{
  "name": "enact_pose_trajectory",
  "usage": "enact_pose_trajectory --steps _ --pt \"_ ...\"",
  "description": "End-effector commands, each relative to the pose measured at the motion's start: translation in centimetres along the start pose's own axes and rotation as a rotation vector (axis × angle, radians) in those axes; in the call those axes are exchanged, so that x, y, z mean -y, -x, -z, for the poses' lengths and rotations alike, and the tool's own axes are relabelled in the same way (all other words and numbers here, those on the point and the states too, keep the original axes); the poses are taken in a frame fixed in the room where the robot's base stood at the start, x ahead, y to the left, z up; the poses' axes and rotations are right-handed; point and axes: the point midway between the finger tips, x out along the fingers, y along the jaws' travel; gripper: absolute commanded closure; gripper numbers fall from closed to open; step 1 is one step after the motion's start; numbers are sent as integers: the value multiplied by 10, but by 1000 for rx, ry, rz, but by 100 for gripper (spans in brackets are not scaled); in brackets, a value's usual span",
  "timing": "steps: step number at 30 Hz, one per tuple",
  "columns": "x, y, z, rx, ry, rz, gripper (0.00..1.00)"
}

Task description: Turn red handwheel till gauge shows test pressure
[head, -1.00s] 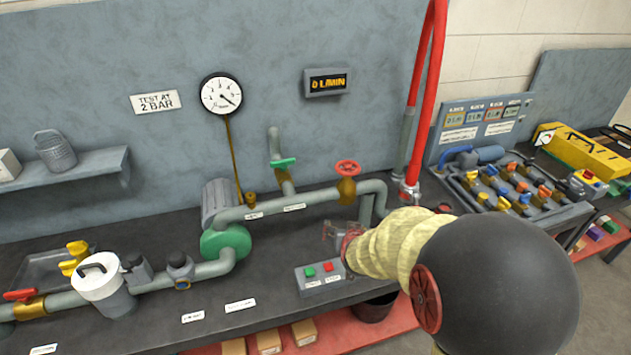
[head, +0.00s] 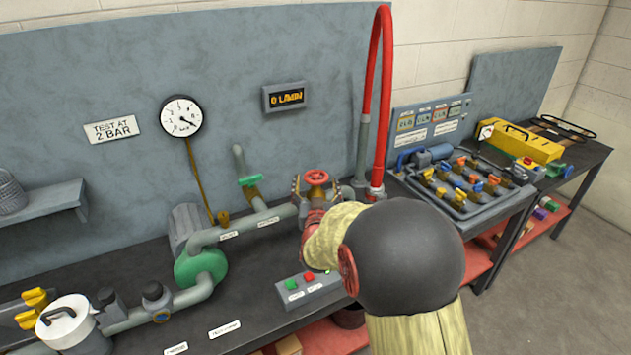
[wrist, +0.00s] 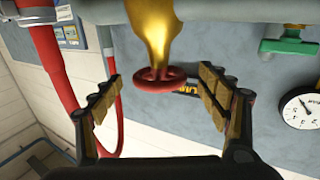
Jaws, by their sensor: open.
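The red handwheel (head: 316,177) sits on top of the grey pipe at the bench's back. In the wrist view the red handwheel (wrist: 160,80) shows on its brass stem, between the two fingers. My gripper (head: 308,190) is at the handwheel; in the wrist view my gripper (wrist: 162,85) is open, its padded fingers apart on either side of the rim, with gaps left and right. The round gauge (head: 181,117) hangs on the back panel, its needle pointing to the lower right. The sign (head: 111,130) beside it reads "TEST AT 2 BAR".
A green-handled valve (head: 251,180) stands left of the handwheel. A red hose (head: 374,100) rises close on its right. A button box (head: 305,287) with green and red buttons sits in front. A display (head: 285,96) reads 0 L/MIN.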

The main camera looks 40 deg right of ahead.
Motion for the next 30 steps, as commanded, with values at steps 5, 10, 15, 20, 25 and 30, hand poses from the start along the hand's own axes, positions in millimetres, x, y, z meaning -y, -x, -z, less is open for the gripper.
enact_pose_trajectory --steps 5,10,15,20,25,30 --pt "0 -22 -2 1 0 0 24" --pt "0 -30 -1 1 0 1 24" --pt "0 -31 0 1 0 1 24" --pt "0 -31 0 1 0 1 29" --pt "0 -30 0 1 0 1 39" --pt "0 -30 0 1 0 1 49"
